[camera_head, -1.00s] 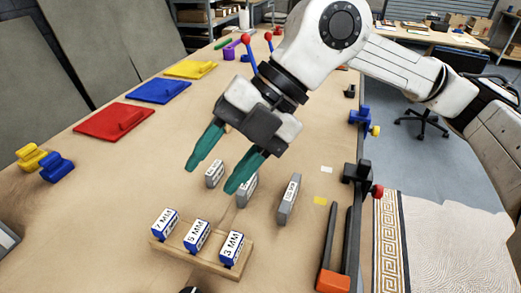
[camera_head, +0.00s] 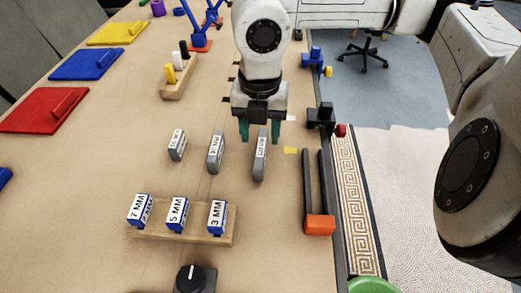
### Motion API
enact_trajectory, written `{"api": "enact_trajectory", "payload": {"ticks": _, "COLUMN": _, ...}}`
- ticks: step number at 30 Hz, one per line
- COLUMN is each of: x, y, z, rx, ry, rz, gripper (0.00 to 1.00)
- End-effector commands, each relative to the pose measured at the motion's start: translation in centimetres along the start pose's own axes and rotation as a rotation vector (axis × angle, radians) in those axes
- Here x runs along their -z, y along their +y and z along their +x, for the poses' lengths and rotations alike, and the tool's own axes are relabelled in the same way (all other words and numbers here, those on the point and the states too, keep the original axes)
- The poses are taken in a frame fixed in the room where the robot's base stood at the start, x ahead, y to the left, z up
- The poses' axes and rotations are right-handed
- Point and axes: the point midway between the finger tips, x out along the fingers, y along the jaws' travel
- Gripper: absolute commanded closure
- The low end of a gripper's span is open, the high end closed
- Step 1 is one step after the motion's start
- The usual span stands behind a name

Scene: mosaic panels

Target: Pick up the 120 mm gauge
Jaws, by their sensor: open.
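Three grey gauges with white labels stand in a row on the brown tabletop. The longest gauge (camera_head: 260,165) is at the right, the middle gauge (camera_head: 214,160) is mid-sized, and the small gauge (camera_head: 177,150) is at the left. Their labels are too small to read with certainty; the right one's size fits the 120 mm gauge. My gripper (camera_head: 260,132) points down with its teal fingers open. In the picture the fingers lie to either side of the longest gauge's far end. I cannot tell how high they are above it.
A wooden rack (camera_head: 180,236) with blue blocks marked 7, 5 and 3 MM stands nearer. An orange-ended black fixture (camera_head: 319,222) lies at the right by the table edge. A small wooden stand (camera_head: 178,84) is behind left. Colored panels lie at far left.

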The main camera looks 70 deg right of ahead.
Motion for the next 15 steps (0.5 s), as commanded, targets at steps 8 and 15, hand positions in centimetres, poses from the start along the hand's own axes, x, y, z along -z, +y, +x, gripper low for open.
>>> {"api": "enact_trajectory", "payload": {"ticks": 8, "x": 0.0, "y": -0.1, "z": 3.5, "rx": -0.001, "ry": 0.003, "rz": -0.001, "gripper": 0.49}}
{"api": "enact_trajectory", "payload": {"ticks": 15, "x": 0.0, "y": -0.1, "z": 4.0, "rx": -0.001, "ry": 0.001, "rz": -0.002, "gripper": 0.49}}
